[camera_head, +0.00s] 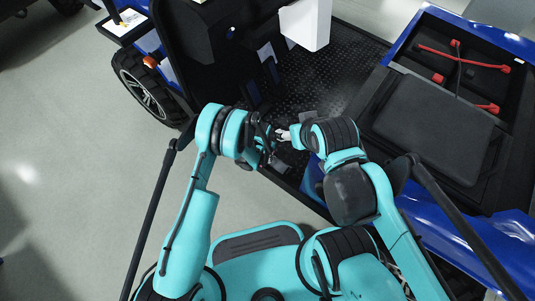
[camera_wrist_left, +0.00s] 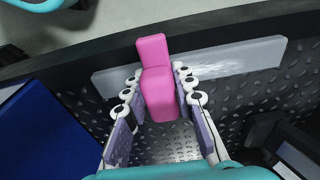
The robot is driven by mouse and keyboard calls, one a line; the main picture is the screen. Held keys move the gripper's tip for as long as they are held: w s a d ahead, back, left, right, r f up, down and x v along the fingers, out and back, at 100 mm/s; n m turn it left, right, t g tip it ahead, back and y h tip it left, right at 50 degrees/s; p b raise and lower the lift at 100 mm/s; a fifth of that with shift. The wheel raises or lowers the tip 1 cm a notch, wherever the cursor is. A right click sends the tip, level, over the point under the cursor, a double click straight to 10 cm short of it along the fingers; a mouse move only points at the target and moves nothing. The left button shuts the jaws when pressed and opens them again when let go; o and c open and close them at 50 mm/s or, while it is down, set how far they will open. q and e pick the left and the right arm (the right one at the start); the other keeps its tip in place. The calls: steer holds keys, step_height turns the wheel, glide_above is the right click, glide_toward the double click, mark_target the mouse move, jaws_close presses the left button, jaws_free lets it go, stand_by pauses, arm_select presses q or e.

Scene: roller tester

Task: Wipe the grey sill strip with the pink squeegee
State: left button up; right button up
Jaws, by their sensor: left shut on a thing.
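The pink squeegee (camera_wrist_left: 157,88) is between the fingers of my left gripper (camera_wrist_left: 158,74) in the left wrist view, and the gripper is shut on it. The grey sill strip (camera_wrist_left: 264,54) runs along the dark sill edge there. The squeegee's far end overlaps the strip in the picture; I cannot tell whether it touches. Whitish smears show on the strip right of the squeegee. In the head view my left gripper (camera_head: 266,146) is small and dark, with the squeegee hidden. My right gripper (camera_head: 284,135) shows pale fingers close beside it; its opening is unclear.
A black studded floor (camera_head: 345,50) lies inside the blue vehicle. A dark seat (camera_head: 430,125) and an open bay with red-ended cables (camera_head: 460,65) are at right. A white box (camera_head: 305,22) stands at the top. Clear grey ground (camera_head: 80,190) lies left.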

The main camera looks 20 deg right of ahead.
arm_select(q)
steer(key=shift+w+d+f, duration=0.1)
steer(key=shift+w+d, duration=0.35)
steer(key=shift+d, duration=0.25)
steer(key=shift+w+d, duration=0.55)
steer(key=shift+d, duration=0.05)
steer(key=shift+s+a, duration=0.55)
steer(key=shift+a, duration=0.1)
steer(key=shift+s+a, duration=0.5)
steer(key=shift+a, duration=0.2)
jaws_close()
steer(key=shift+r+p, duration=1.4)
steer(key=shift+r, duration=1.65)
